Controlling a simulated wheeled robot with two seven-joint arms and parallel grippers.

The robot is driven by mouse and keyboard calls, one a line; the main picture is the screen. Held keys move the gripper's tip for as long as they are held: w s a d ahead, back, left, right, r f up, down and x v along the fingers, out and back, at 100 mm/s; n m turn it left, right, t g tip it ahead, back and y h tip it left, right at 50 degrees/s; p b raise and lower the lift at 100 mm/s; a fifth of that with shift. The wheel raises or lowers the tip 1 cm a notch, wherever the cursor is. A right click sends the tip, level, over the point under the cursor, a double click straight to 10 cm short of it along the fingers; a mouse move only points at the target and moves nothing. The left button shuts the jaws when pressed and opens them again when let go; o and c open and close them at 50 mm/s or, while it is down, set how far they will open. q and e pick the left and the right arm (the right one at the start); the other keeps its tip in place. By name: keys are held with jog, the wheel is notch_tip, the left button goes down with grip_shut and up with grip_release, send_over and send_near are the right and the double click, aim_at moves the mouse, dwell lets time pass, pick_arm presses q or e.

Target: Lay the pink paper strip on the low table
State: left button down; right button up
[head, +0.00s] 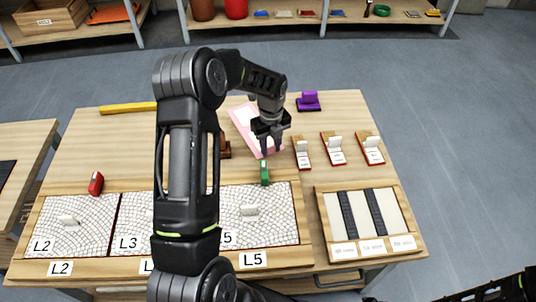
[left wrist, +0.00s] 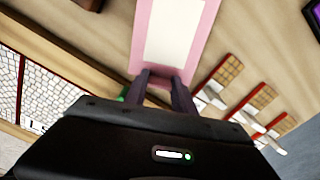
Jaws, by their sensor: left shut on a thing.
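The pink paper strip (head: 238,117) is a flat pink sheet with a pale middle, on or just over the wooden worktable (head: 90,140). My left gripper (head: 268,150) points down at its near end. In the left wrist view my left gripper's fingers (left wrist: 163,84) are shut on the near edge of the pink strip (left wrist: 143,38). I cannot tell whether the strip touches the wood. A lower wooden table (head: 25,140) stands at the left edge of the head view. My right gripper is not in view; only a dark arm part shows at bottom right.
Mosaic panels (head: 75,243) line the front, partly hidden by my left arm. A green item (head: 265,173) is close to my left gripper. Small wooden card holders (head: 333,149), a purple item (head: 309,102) and a tray (head: 322,223) with dark strips are to the right. A yellow bar (head: 127,108) lies at back left.

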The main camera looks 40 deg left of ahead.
aim_at(271, 152)
pick_arm(q)
jog(key=shift+f, duration=1.8)
jog(key=shift+f+b, duration=0.2)
jog(key=shift+b, duration=0.15)
jog(key=c, duration=1)
grip_release()
jog(key=shift+c, duration=0.2)
notch_tip(271, 152, up, 12)
jog(key=shift+r+p, duration=0.2)
jog(key=shift+p, duration=0.65)
